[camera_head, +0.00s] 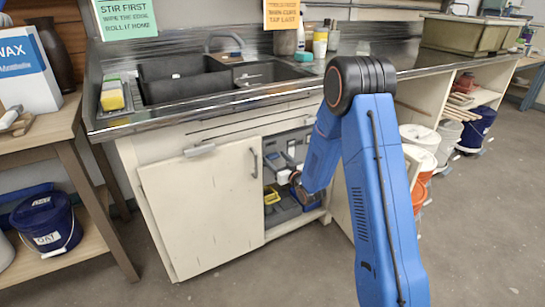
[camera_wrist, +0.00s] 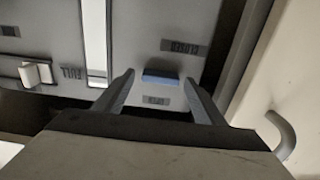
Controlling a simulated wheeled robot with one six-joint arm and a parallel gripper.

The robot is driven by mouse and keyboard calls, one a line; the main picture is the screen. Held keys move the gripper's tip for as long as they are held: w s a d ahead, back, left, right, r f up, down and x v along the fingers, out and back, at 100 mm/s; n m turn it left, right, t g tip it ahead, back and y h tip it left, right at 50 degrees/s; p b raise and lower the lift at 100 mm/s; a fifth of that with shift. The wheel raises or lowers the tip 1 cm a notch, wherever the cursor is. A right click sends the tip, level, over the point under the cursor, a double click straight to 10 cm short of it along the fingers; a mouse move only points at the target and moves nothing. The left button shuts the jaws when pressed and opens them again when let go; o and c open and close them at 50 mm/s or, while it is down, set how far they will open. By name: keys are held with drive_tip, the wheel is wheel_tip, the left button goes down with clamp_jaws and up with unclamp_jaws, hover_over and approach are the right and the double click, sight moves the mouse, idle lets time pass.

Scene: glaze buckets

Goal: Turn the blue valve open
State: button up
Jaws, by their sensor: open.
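The blue valve handle (camera_wrist: 160,79) shows in the wrist view as a short bar lying crosswise on a grey panel (camera_wrist: 185,66). Small dark labels sit above and below it. My gripper (camera_wrist: 159,84) is open, with one finger on each side of the bar. A gap shows on both sides; the depth between the fingertips and the bar is hard to tell. In the head view, my gripper (camera_head: 292,178) reaches into the open cabinet under the sink, and the blue handle cannot be made out there.
A white lever (camera_wrist: 36,73) and a pale vertical strip (camera_wrist: 95,40) are left of the handle. The cabinet door (camera_head: 203,210) with its curved pull (camera_wrist: 281,135) is close on the right in the wrist view. A yellow item (camera_head: 271,196) lies inside the cabinet.

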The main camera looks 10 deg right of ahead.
drive_tip(key=shift+w, duration=0.1)
drive_tip(key=shift+c, duration=0.6)
drive_tip(key=c, duration=0.9)
drive_tip(key=shift+c, duration=0.2)
